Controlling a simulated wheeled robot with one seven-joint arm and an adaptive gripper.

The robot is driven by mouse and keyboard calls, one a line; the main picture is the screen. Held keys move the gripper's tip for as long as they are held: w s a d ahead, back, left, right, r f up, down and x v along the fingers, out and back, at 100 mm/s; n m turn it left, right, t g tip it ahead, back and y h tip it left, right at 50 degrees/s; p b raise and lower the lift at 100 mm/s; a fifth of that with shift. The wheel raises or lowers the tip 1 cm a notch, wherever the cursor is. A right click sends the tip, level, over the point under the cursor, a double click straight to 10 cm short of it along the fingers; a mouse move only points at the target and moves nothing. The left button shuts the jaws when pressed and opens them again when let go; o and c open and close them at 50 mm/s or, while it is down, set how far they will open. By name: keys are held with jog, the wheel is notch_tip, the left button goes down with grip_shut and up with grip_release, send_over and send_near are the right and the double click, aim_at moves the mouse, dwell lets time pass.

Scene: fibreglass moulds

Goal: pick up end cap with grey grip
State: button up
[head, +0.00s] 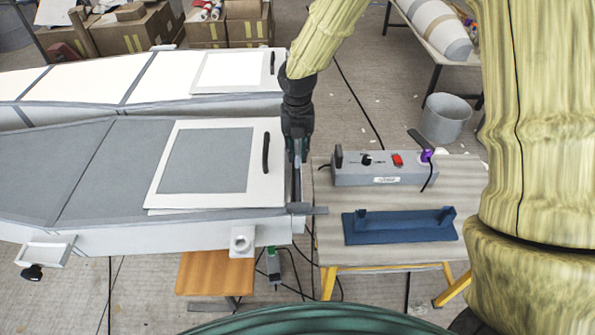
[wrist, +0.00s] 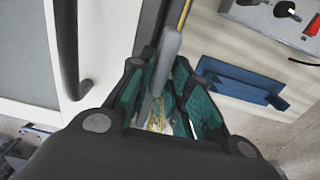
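My gripper (head: 297,188) points down at the right end of the near grey mould. In the wrist view its green-padded fingers (wrist: 160,85) stand apart, one on each side of a narrow grey bar (wrist: 169,55), which looks like the grey grip. I cannot tell whether the pads touch it. In the head view a grey strip (head: 312,210) juts out just below the fingertips at the mould's end. The end cap's body is not clearly seen; the gripper and mould edge hide much of that spot.
A white panel with a black handle (head: 265,153) lies on the near mould (head: 90,165), close left of my gripper. A workbench (head: 400,262) on the right holds a grey switch box (head: 370,178) and a blue bracket (head: 400,233). A grey bucket (head: 445,120) stands behind.

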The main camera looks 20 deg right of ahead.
jog(key=shift+w+f, duration=1.1)
jog(key=shift+f, duration=0.05)
jog(key=shift+d+f+p, duration=0.1)
jog(key=shift+f+p, duration=0.25)
jog(key=shift+p, duration=0.2)
jog(key=shift+s+f+p, duration=0.4)
jog(key=shift+s+f, duration=0.1)
jog(key=shift+s, duration=0.1)
jog(key=shift+f, duration=0.35)
jog(key=shift+w+f, duration=0.2)
jog(key=shift+f, duration=0.25)
jog(key=shift+w+f, duration=0.2)
jog(key=shift+f, duration=0.25)
jog(key=shift+s+r, duration=0.25)
jog(key=shift+f, duration=0.1)
grip_shut()
